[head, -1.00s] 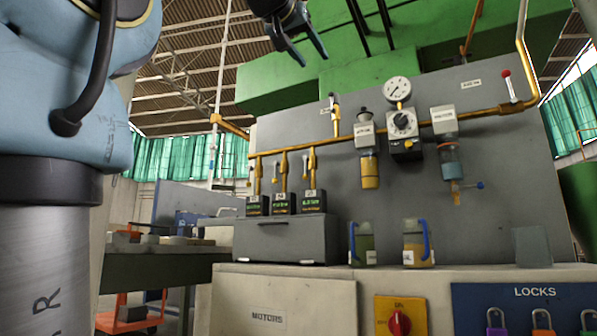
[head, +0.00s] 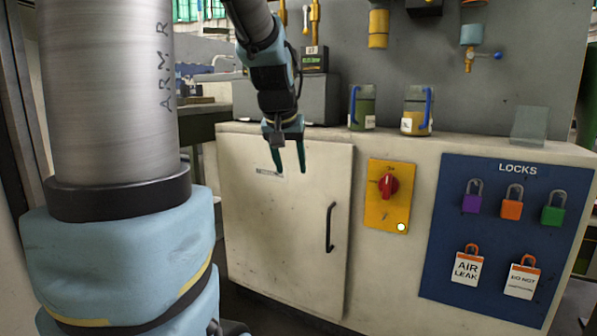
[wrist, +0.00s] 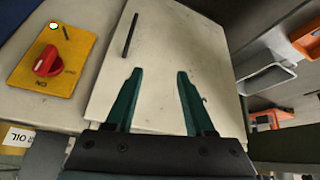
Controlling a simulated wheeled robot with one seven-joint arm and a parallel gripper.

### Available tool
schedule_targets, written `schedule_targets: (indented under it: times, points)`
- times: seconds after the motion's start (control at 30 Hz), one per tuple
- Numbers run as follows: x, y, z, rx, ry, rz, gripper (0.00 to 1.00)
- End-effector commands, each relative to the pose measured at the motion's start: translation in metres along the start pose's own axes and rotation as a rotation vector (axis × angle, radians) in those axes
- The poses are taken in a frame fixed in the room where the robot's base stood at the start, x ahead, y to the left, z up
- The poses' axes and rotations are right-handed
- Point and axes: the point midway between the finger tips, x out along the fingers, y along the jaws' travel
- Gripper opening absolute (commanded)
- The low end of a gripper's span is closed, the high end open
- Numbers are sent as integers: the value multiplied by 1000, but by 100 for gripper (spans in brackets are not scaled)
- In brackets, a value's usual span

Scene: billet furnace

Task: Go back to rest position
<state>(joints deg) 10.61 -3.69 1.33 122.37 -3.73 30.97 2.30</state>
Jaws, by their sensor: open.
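My gripper (head: 290,158) hangs fingers down in front of the pale cabinet door (head: 277,222) in the head view. Its two teal fingers are apart with nothing between them. In the wrist view my gripper (wrist: 160,82) is also open and empty, with the cabinet door (wrist: 150,45) behind it. The red rotary switch (head: 389,185) on its yellow plate is to the right of my gripper, and it also shows in the wrist view (wrist: 47,62). A small light on the plate glows whitish.
A blue LOCKS board (head: 500,240) carries purple, orange and green padlocks and two tags. A green jug (head: 363,108) and a yellowish jug (head: 416,110) with blue handles stand on the cabinet top. The door has a black handle (head: 330,228). Pipework is on the grey panel above.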

Motion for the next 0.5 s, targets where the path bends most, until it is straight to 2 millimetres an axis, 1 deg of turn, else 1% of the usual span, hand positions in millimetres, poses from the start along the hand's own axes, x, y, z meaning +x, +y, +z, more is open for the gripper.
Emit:
schedule_targets:
  times: [0.03, 0.07, 0.1, 0.17, 0.2, 0.23, 0.4, 0.43, 0.47, 0.5]
  points:
    - [9, -6, 29, -10, -68, -12, 54]
    - [16, -9, 46, -14, -102, -18, 54]
    - [22, -13, 68, -19, -143, -24, 54]
    - [30, -17, 98, -28, -199, -33, 54]
    - [33, -19, 116, -32, -233, -37, 54]
    - [34, -21, 130, -35, -257, -40, 54]
    - [35, -28, 201, -51, -387, -55, 54]
    - [34, -28, 213, -54, -409, -56, 54]
    - [23, -27, 200, -52, -396, -55, 54]
    - [16, -27, 194, -52, -392, -55, 54]
